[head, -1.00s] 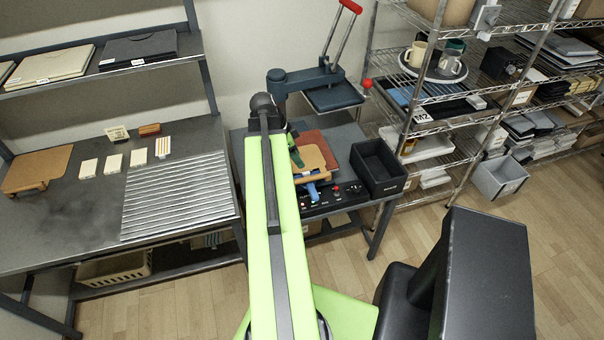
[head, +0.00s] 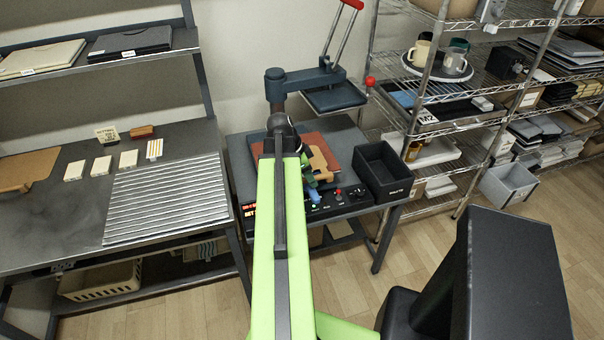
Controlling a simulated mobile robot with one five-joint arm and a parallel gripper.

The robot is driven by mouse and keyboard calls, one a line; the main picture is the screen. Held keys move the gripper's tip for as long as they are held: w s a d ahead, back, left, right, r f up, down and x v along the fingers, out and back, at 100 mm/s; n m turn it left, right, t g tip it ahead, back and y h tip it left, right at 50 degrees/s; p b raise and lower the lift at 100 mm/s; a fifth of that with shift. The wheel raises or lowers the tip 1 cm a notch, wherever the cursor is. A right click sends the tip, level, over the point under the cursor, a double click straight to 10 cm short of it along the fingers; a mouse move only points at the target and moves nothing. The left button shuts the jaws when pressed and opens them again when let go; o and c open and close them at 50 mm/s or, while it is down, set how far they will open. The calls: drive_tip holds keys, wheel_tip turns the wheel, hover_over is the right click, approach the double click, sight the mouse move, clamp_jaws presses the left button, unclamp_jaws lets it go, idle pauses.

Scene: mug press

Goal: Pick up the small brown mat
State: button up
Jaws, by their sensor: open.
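A small tan-brown mat (head: 325,158) shows just right of my arm, over a larger reddish-brown sheet (head: 338,145) at the press. My arm hides its left part. My gripper (head: 311,181) is beside its near edge, with blue and green finger parts showing. The fingers are open, but my arm covers much of them. I cannot tell whether they touch the mat or whether it is flat. Another flat brown mat (head: 25,171) lies on the left table, cut off by the picture's left edge.
The press's raised dark plate (head: 335,97) and red-tipped handle stand behind. A black bin (head: 382,172) is right of the mat. A control panel with a red knob (head: 338,191) is in front. Wire shelves (head: 430,125) stand to the right; a ribbed sheet (head: 168,197) lies left.

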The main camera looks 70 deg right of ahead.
drive_tip(key=shift+f, duration=0.15)
idle(0.4)
drive_tip(key=shift+c, duration=0.3)
clamp_jaws()
